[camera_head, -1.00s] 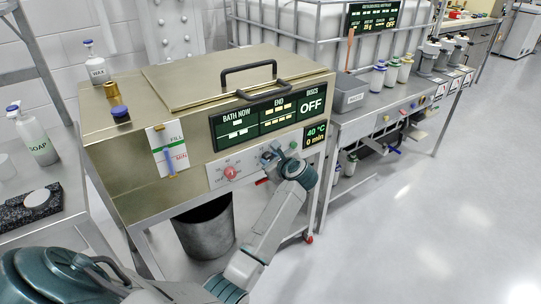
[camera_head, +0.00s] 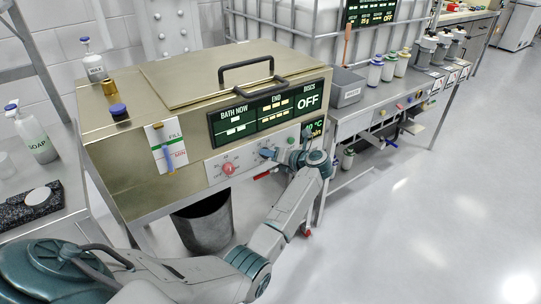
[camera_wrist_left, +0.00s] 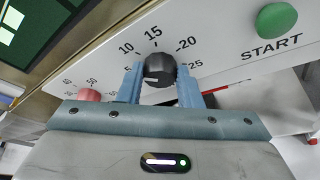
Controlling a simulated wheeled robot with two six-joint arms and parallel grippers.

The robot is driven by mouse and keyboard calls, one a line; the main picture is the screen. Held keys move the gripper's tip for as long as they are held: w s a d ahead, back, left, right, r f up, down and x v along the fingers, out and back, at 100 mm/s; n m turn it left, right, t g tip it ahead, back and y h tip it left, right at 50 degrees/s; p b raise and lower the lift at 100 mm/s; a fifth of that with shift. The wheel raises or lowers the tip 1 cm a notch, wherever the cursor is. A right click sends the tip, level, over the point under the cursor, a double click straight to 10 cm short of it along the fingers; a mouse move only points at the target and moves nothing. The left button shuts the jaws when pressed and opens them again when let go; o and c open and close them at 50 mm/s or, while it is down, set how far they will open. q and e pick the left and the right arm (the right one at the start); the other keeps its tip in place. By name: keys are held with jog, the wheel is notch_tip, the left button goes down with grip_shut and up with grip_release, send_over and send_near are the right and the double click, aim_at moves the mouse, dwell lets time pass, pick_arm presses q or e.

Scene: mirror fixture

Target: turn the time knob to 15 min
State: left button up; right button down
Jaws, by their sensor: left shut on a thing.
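The time knob (camera_wrist_left: 158,70) is black and sits on the pale panel in the left wrist view, with 5, 10, 15, 20 and 25 printed around it. Its short white mark shows at the lower left of its face, not toward the 15 above it. My left gripper (camera_wrist_left: 160,68) has its blue fingers on both sides of the knob and is shut on it. In the head view my left gripper (camera_head: 267,154) is at the front panel of the brass-coloured bath (camera_head: 150,130). My right gripper is not in view.
A green START button (camera_wrist_left: 277,20) lies right of the knob. A red knob (camera_head: 228,169) is to the left on the panel. A grey bin (camera_head: 205,222) stands below. Open floor lies right.

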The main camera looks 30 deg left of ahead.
pick_arm(q)
jog(key=shift+w+f+m+g+y+b, duration=0.1)
jog(key=shift+f+m+g+y+b, duration=0.25)
jog(key=shift+m+y, duration=1.1)
jog(key=shift+f+m+g+y+b, duration=0.15)
jog(key=shift+m+b, duration=0.25)
jog(key=shift+m, duration=2.15)
jog(key=shift+w+f+m+g+y+b, duration=0.15)
jog(key=shift+m+g+y+b, duration=0.2)
jog(key=shift+m+y, duration=1.1)
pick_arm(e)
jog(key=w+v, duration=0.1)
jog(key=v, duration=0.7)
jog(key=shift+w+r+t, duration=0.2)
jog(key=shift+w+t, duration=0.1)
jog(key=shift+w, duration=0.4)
pick_arm(q)
jog(key=shift+s+m+h, duration=0.1)
jog(key=shift+m+h, duration=0.35)
jog(key=shift+m, duration=0.3)
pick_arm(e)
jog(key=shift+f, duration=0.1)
pick_arm(q)
jog(key=o, duration=1)
jog(key=shift+d, duration=0.1)
